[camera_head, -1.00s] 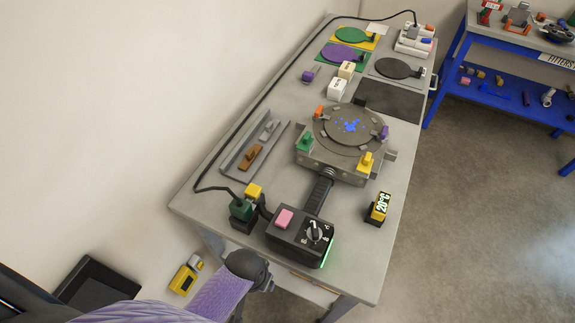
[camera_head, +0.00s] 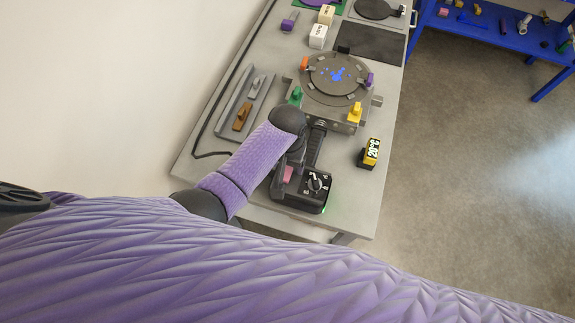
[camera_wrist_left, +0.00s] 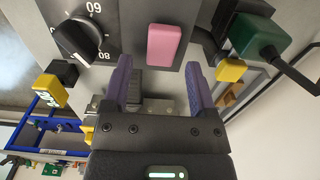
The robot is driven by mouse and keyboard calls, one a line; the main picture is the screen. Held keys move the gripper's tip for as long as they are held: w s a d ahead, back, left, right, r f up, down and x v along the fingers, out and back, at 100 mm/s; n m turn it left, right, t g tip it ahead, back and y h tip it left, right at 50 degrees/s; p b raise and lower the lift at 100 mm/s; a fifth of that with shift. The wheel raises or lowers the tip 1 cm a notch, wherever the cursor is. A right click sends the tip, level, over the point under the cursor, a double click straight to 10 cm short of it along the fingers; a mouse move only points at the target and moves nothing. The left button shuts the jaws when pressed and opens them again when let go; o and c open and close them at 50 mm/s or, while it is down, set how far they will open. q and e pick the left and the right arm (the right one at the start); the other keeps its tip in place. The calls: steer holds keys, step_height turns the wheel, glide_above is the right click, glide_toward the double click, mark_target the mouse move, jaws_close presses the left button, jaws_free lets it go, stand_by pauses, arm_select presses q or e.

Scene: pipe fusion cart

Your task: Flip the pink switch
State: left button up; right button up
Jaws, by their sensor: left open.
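The pink switch (camera_head: 287,174) is a rounded block on the black control box (camera_head: 318,203), beside a round dial (camera_head: 315,183). In the left wrist view the pink switch (camera_wrist_left: 164,44) lies ahead of my left gripper (camera_wrist_left: 155,75), within the span between its two purple fingers. The fingers are apart and hold nothing; I cannot tell whether they touch the box. My right gripper is not in view.
A round heating plate (camera_head: 337,78) with coloured clamps stands behind the box. A yellow temperature display (camera_head: 369,153) sits to the right. A grey tray (camera_head: 246,102) with brown and grey pieces lies to the left. The green plug (camera_wrist_left: 256,35) and its cable are close to the gripper.

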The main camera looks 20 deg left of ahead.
arm_select(q)
steer(key=shift+f, duration=0.55)
jaws_close()
steer(key=t+p, duration=0.1)
steer(key=p, duration=0.1)
steer(key=r+t+p, duration=0.1)
steer(key=p, duration=0.1)
steer(key=shift+s, duration=0.35)
steer(key=shift+f+t, duration=0.3)
steer(key=shift+t, duration=0.6)
jaws_free()
